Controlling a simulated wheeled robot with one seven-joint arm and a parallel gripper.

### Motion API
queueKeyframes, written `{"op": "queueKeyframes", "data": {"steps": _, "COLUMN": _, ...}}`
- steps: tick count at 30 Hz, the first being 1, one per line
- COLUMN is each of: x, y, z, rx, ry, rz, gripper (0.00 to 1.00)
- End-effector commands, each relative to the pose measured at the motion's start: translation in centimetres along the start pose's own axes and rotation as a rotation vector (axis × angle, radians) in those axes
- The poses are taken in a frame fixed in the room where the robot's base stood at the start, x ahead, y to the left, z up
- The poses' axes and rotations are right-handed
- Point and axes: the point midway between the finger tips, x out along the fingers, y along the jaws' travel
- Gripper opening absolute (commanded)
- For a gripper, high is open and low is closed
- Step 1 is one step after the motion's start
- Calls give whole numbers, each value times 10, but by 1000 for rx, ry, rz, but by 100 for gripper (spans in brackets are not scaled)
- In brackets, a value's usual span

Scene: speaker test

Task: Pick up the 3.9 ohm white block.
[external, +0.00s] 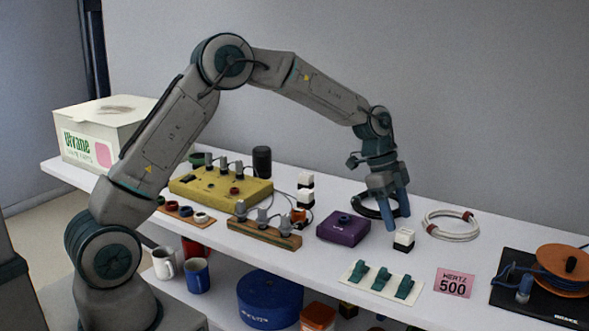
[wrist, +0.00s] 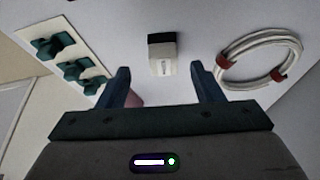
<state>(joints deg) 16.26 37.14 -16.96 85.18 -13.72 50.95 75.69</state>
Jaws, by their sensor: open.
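Two similar black-and-white blocks (external: 306,181) (external: 305,198) stand farther left. My gripper (external: 398,221) points down, open and empty, above and close to the front block in the external view. In the wrist view both fingers of my gripper (wrist: 160,71) are apart, with nothing between them.
A purple box (external: 343,228) is left of the front block, a white cable coil (external: 452,225) to its right. A plate with green switches (external: 381,279) and a pink "HERTZ 500" card (external: 454,283) lie in front. A yellow box (external: 220,191) and orange spool (external: 565,263) stand farther off.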

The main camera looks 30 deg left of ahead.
Motion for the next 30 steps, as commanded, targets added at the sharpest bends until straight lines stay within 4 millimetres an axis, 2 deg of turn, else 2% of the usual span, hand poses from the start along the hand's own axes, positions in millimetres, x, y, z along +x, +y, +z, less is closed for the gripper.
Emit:
{"op": "queueKeyframes", "data": {"steps": 8, "x": 19, "y": -1, "z": 0, "rx": -1, "ry": 0, "rz": 1, "gripper": 60}}
{"op": "queueKeyframes", "data": {"steps": 15, "x": 54, "y": -4, "z": -1, "rx": -1, "ry": -1, "rz": 1, "gripper": 60}}
{"op": "queueKeyframes", "data": {"steps": 23, "x": 58, "y": -4, "z": -1, "rx": -2, "ry": 0, "rz": -1, "gripper": 60}}
{"op": "queueKeyframes", "data": {"steps": 28, "x": 58, "y": -4, "z": -1, "rx": -2, "ry": 0, "rz": -1, "gripper": 16}}
{"op": "queueKeyframes", "data": {"steps": 30, "x": 58, "y": -4, "z": -1, "rx": -2, "ry": 0, "rz": -1, "gripper": 12}}
